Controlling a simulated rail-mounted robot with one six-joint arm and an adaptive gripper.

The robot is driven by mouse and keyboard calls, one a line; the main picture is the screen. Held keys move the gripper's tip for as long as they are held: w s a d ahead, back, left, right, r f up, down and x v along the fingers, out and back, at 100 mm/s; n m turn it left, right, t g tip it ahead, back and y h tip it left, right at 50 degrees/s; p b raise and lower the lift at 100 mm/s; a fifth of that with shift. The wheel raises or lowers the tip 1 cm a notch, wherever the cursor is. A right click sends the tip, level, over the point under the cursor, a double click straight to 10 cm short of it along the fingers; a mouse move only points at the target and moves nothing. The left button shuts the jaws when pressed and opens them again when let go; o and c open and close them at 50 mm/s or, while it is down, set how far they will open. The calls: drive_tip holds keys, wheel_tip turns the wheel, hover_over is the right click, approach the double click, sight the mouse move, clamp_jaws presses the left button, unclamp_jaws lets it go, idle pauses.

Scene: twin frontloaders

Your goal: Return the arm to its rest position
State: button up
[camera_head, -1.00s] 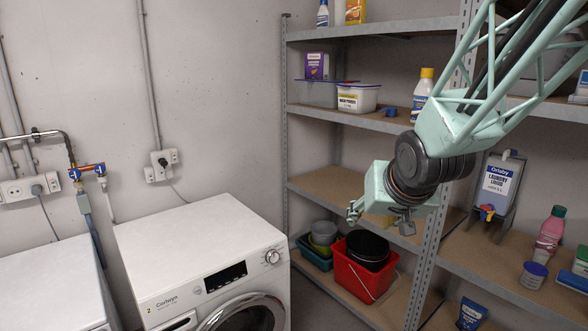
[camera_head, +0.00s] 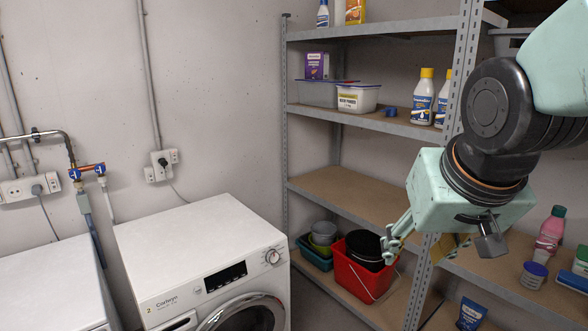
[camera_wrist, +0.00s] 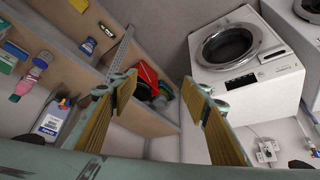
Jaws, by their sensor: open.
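My gripper (camera_head: 428,240) is at the right of the head view, in front of the shelf rack's upright post. The pale green wrist housing and black joint show above it. In the wrist view my gripper (camera_wrist: 163,90) shows two separate fingers with ribbed yellow-brown pads and a wide empty gap between them. It is open and holds nothing. The upper arm runs off the right edge of the head view.
The metal shelf rack (camera_head: 345,118) holds bottles, tubs and boxes close behind my arm. The red bucket (camera_head: 362,276) sits on its lowest shelf. A white washing machine (camera_head: 200,245) stands to the left, with another white machine (camera_head: 50,285) beside it. Space above the machines is clear.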

drive_tip(key=s+g, duration=0.2)
drive_tip(key=s, duration=1.8)
drive_tip(key=shift+s+a+r+n, duration=0.3)
drive_tip(key=shift+a+r+n, duration=0.1)
drive_tip(key=shift+a, duration=0.05)
